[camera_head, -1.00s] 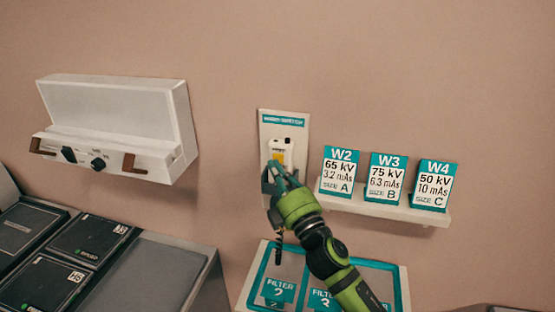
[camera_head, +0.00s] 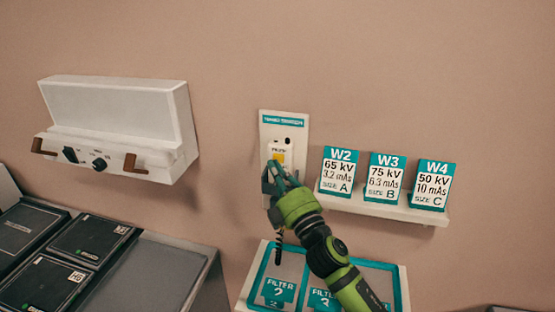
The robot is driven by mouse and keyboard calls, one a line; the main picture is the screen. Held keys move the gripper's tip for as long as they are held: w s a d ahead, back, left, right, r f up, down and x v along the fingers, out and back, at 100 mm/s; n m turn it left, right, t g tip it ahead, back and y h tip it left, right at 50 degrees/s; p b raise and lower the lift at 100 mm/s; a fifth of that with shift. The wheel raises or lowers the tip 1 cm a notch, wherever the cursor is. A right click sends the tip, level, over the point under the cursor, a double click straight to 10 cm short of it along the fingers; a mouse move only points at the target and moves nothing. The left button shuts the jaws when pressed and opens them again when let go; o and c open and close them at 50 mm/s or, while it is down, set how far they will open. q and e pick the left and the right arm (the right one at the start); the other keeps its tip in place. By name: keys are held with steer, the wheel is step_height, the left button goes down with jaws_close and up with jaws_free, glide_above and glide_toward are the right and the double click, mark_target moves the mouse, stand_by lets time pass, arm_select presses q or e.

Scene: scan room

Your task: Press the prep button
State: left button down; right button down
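A white hand switch panel (camera_head: 299,133) with a teal label strip is mounted on the wall. A small yellow button (camera_head: 280,158), which looks like the prep button, shows on its switch unit just above my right gripper. My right gripper (camera_head: 271,172) is in front of the lower part of the switch, its fingertips just below the yellow area. I cannot tell whether it touches the switch or how far its fingers are apart. A dark coiled cord (camera_head: 279,248) hangs below. My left gripper is not in view.
A shelf (camera_head: 385,211) with cards W2, W3 and W4 stands to the right. A teal-edged filter tray (camera_head: 404,290) lies below. A white wall unit (camera_head: 120,110) with knobs is at left, above dark cassettes (camera_head: 88,238) and a grey counter (camera_head: 150,275).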

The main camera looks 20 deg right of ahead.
steer(key=shift+d+r, duration=0.25)
steer(key=shift+r, duration=0.25)
steer(key=s+a, duration=0.1)
steer(key=s+a+f, duration=0.1)
steer(key=s, duration=0.1)
steer(key=shift+s+a, duration=0.1)
steer(key=shift+a, duration=0.15)
stand_by(0.4)
stand_by(0.3)
